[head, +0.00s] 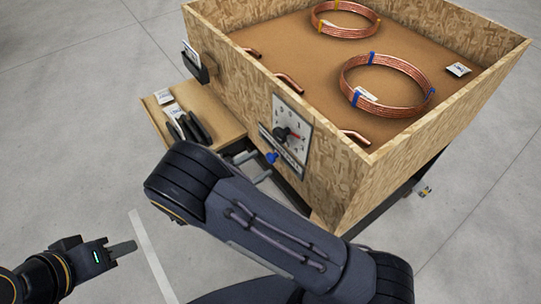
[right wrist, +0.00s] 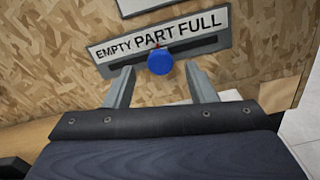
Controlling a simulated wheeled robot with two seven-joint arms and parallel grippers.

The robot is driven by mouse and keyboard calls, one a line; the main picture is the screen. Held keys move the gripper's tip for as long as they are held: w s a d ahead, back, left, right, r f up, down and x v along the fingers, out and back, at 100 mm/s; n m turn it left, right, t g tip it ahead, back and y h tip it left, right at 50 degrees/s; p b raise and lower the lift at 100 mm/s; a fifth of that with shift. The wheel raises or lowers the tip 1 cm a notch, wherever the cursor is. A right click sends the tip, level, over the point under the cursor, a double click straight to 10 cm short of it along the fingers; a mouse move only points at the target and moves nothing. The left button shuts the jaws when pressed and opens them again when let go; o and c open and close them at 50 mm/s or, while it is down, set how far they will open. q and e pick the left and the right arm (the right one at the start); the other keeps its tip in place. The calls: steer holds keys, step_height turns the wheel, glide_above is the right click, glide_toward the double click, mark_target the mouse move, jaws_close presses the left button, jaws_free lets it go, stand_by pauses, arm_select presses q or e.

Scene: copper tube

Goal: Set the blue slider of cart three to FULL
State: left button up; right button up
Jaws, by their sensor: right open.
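The blue slider knob (right wrist: 160,62) sits in a slot under a label strip (right wrist: 125,46) reading EMPTY, PART, FULL from left to right. The knob stands below PART. The knob also shows in the head view (head: 271,157), on the front wall of the wooden cart (head: 340,165). My right gripper (right wrist: 159,70) is open, one finger left and one right of the knob, with visible gaps on both sides. In the head view my right gripper (head: 254,167) is partly hidden by my arm. My left gripper (head: 122,248) is at lower left, far from the cart; its jaw gap cannot be made out.
A dial plate (head: 291,134) with a red pointer is above the slider. A wooden shelf (head: 215,115) with dark-handled tools juts out left of it, below a black holder (head: 195,66). Copper coils (head: 387,88) lie inside the cart. Floor at left is clear.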

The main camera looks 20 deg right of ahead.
mark_target(268, 159)
steer(key=shift+x, duration=2.4)
steer(key=shift+c, duration=0.2)
jaws_close()
